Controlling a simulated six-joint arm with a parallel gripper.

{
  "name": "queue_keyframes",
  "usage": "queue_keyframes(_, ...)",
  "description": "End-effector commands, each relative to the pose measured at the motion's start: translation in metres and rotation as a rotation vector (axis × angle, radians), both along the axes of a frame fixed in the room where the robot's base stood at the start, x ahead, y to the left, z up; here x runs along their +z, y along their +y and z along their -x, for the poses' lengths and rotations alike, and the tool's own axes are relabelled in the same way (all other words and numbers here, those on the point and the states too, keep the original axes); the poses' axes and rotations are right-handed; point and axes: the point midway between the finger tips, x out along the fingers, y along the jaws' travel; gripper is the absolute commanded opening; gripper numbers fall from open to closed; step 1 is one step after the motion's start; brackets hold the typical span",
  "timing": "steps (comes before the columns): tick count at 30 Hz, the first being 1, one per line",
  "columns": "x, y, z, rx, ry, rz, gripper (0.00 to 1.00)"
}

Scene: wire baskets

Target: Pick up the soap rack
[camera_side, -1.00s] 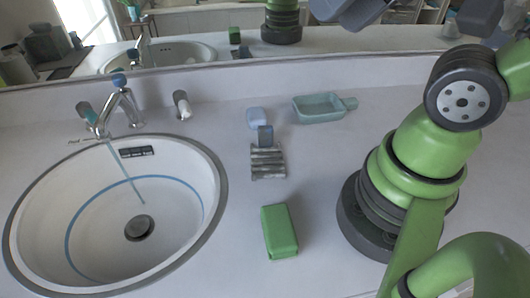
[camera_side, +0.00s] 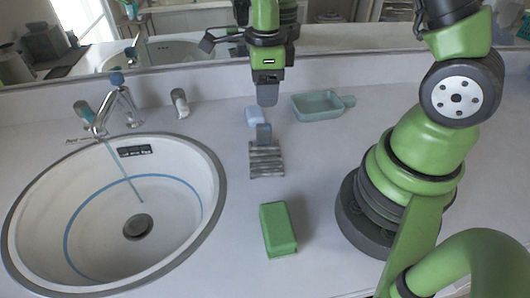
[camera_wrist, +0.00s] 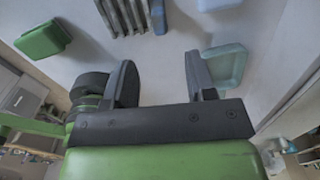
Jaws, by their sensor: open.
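The soap rack (camera_side: 266,161) is a grey slatted piece with a blue-grey tab (camera_side: 264,134) at its back end. It lies on the counter right of the sink. In the wrist view the rack (camera_wrist: 124,14) is at the top edge, partly cut off, with its tab (camera_wrist: 159,15) on the right. My gripper (camera_side: 267,95) is above the counter, behind the rack and higher than it. In the wrist view my gripper (camera_wrist: 160,75) has its two fingers wide apart with nothing between them, and the rack lies beyond the fingertips.
A green block (camera_side: 278,230) lies in front of the rack. A pale blue piece (camera_side: 254,117) is just behind it, and a teal dish with a handle (camera_side: 318,107) is to the back right. The sink (camera_side: 215,180) is at left, and a mirror runs along the back.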

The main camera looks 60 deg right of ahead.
Motion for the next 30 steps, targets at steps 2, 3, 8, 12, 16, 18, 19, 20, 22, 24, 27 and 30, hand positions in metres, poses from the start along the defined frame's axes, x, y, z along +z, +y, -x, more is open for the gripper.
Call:
queue_keyframes(2, -0.011, 0.0, 0.0, -0.02, 0.011, 0.0, 0.51)
queue_keyframes(3, -0.017, 0.0, 0.001, -0.024, 0.013, 0.0, 0.51)
queue_keyframes(8, -0.04, 0.0, 0.0, -0.023, 0.012, 0.0, 0.51)
queue_keyframes(12, -0.05, 0.0, 0.0, -0.022, 0.009, 0.0, 0.51)
queue_keyframes(16, -0.063, 0.001, -0.001, -0.021, 0.011, 0.0, 0.51)
queue_keyframes(18, -0.074, 0.002, -0.001, -0.02, 0.012, 0.0, 0.51)
queue_keyframes(19, -0.079, 0.002, -0.002, -0.02, 0.012, 0.0, 0.51)
queue_keyframes(20, -0.083, 0.003, -0.002, -0.02, 0.012, 0.0, 0.51)
queue_keyframes(22, -0.092, 0.002, -0.002, -0.02, 0.011, -0.001, 0.51)
queue_keyframes(24, -0.098, 0.002, -0.003, -0.021, 0.008, -0.001, 0.51)
queue_keyframes(27, -0.101, 0.002, -0.003, -0.02, 0.007, -0.001, 0.51)
queue_keyframes(30, -0.101, 0.002, -0.003, -0.021, 0.006, -0.001, 0.51)
